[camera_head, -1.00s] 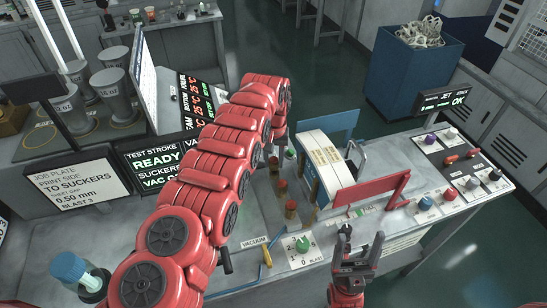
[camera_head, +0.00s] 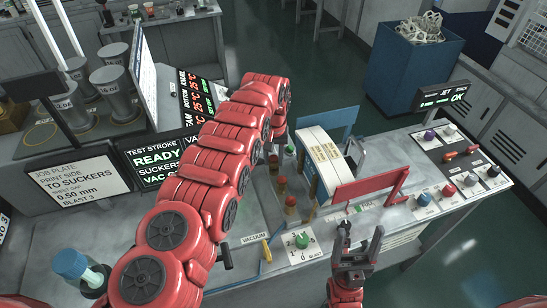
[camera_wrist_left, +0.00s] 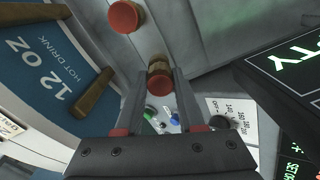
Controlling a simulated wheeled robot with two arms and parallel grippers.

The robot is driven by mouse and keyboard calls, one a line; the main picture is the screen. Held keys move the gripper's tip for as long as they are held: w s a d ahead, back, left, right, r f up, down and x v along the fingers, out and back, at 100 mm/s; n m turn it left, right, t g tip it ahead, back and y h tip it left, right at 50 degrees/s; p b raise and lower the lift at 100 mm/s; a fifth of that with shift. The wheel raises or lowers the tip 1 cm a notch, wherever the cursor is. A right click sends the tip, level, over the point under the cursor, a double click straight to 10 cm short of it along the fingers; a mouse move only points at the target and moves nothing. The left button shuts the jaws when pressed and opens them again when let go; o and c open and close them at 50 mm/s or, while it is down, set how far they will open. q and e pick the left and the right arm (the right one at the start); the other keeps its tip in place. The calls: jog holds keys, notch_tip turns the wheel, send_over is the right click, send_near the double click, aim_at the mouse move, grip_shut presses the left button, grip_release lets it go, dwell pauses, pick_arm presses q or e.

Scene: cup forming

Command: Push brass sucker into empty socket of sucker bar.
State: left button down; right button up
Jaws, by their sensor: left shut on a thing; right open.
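A brass sucker (camera_wrist_left: 158,68) with a red end sits between the two fingers of my left gripper (camera_wrist_left: 158,76) in the left wrist view. My left gripper is shut on it. In the head view my red left arm hides most of that gripper and the socket it faces. Several brass suckers with red ends stand in a row beside it, one of them (camera_head: 290,206) at the near end. Another red sucker end (camera_wrist_left: 125,16) shows above the held one in the left wrist view. My right gripper (camera_head: 360,240) is open and empty near the front of the bench.
A printed paper stack (camera_head: 322,160) stands between blue and red plates right of the suckers. A red plate (camera_head: 370,188) stands near my right gripper. A "12 oz" printed blank (camera_wrist_left: 50,60) is left of the held sucker.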

aim_at(274, 158)
pick_arm(q)
jog(key=shift+f+b, duration=0.35)
jog(key=shift+f, duration=0.25)
jog(key=shift+c, duration=2.2)
grip_release()
jog(key=shift+r, duration=0.1)
jog(key=shift+w+r+b, duration=0.1)
jog(key=shift+r+b, duration=0.2)
jog(key=shift+r, duration=0.3)
notch_tip(274, 158, up, 8)
jog(key=b, duration=0.2)
jog(key=shift+b, duration=0.4)
notch_tip(274, 158, up, 8)
jog(key=p, duration=0.8)
